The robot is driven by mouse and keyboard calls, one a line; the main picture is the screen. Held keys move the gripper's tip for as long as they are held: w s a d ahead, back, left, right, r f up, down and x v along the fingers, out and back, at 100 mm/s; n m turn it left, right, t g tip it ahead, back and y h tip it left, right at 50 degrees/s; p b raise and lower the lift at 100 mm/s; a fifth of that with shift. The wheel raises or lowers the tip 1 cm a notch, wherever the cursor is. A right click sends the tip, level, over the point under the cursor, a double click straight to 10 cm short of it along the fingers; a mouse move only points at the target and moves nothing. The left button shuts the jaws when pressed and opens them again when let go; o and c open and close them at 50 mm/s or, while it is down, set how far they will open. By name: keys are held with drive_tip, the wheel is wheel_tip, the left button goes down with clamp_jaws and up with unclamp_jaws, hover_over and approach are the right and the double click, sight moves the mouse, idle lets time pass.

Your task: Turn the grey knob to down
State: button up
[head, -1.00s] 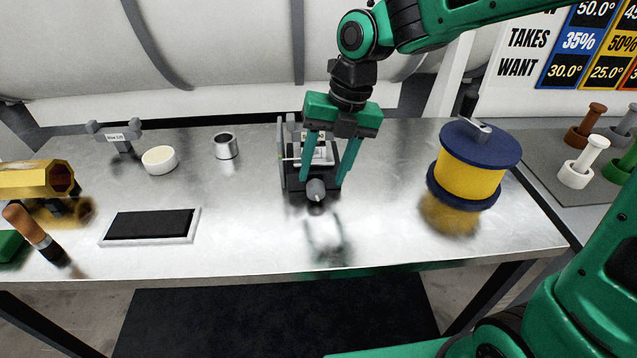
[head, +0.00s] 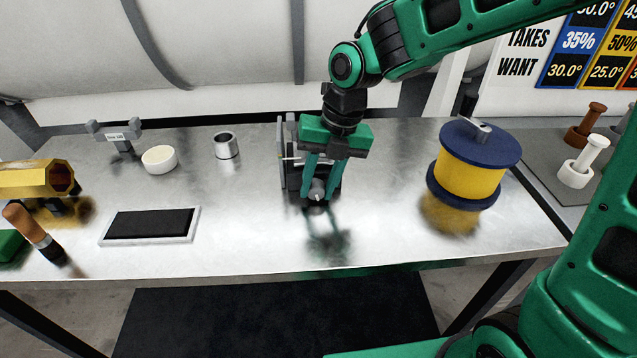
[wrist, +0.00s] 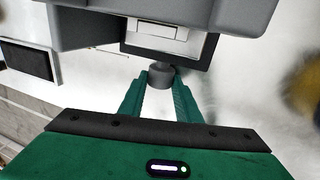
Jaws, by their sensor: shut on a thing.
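The grey knob (head: 317,189) sits on the front of a dark grey device (head: 294,172) standing on the metal bench. My gripper (head: 318,198) points down over the device's front, with its green fingers closed on the knob from both sides. In the wrist view, the knob (wrist: 161,76) lies between the two fingertips (wrist: 161,84). The gripper hides much of the device in the head view. I cannot tell which way the knob is set.
A blue and yellow spool (head: 470,170) stands to the right. A metal cup (head: 227,146), a white bowl (head: 159,160) and a black pad in a pale frame (head: 150,226) are to the left. The bench (head: 240,245) is clear in front of the device.

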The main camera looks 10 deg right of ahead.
drive_tip(key=shift+a+h, duration=0.1)
drive_tip(key=shift+h, duration=0.2)
drive_tip(key=shift+a+h, duration=0.25)
drive_tip(key=shift+h, duration=0.95)
drive_tip(key=shift+a+h, duration=0.25)
drive_tip(key=shift+h, duration=1.25)
drive_tip(key=o, duration=1.1)
drive_tip(key=shift+c, duration=0.2)
